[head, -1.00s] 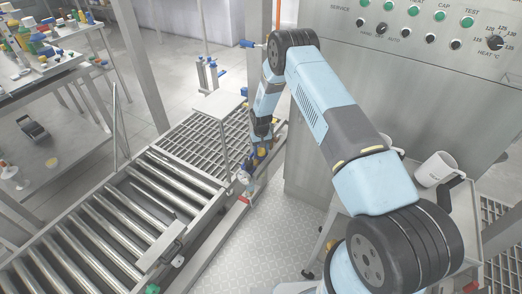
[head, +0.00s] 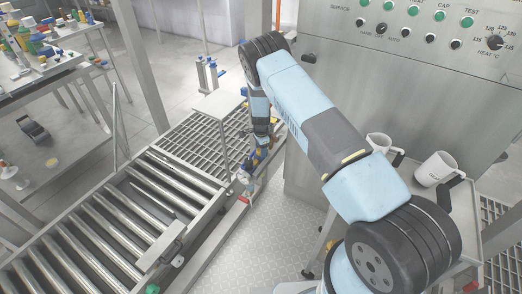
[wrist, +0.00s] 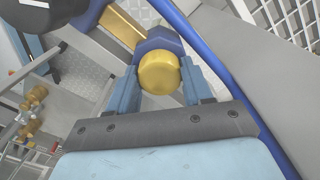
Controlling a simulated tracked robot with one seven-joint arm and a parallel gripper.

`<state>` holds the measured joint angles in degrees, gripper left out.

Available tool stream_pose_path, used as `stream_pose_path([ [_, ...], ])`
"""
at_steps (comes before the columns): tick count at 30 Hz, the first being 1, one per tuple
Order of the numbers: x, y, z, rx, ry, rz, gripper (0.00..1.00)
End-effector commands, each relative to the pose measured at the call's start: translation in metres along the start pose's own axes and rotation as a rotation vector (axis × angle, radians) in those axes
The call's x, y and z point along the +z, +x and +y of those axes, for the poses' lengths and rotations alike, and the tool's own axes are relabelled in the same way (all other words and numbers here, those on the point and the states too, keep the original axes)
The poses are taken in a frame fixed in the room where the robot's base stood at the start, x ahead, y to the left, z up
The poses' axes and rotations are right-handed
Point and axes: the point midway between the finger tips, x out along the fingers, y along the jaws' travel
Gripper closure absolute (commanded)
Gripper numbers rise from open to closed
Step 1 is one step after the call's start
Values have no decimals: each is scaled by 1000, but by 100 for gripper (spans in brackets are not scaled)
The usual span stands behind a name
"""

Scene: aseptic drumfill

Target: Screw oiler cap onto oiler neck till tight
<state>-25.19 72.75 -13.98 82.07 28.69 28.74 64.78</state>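In the wrist view the round brass oiler cap (wrist: 159,73) shows end-on between the two blue fingers of my gripper (wrist: 160,78). The fingers lie against its left and right sides, shut on it. A dark blue, angular oiler body (wrist: 157,41) lies right behind the cap. The oiler neck is hidden by the cap, so I cannot tell how far the cap is seated. In the head view my gripper (head: 258,152) is small, at the rail beside the conveyor, over a blue and brass fitting (head: 244,177).
A brass block (wrist: 122,26) and a curved blue pipe (wrist: 220,70) lie close around the fingers. The roller conveyor (head: 110,225) and a grating (head: 190,145) are left of the arm. A steel control cabinet (head: 420,95) and a cart with white jugs (head: 436,169) stand right.

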Motion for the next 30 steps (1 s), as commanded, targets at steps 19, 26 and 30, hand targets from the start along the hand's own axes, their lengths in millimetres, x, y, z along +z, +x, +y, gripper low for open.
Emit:
stream_pose_path([
  [19, 0, 0, 0, 0, -12, 0, 14],
  [26, 0, 0, 0, 0, -12, 0, 5],
  [30, 0, -2, 0, -1, -12, 0, 5],
])
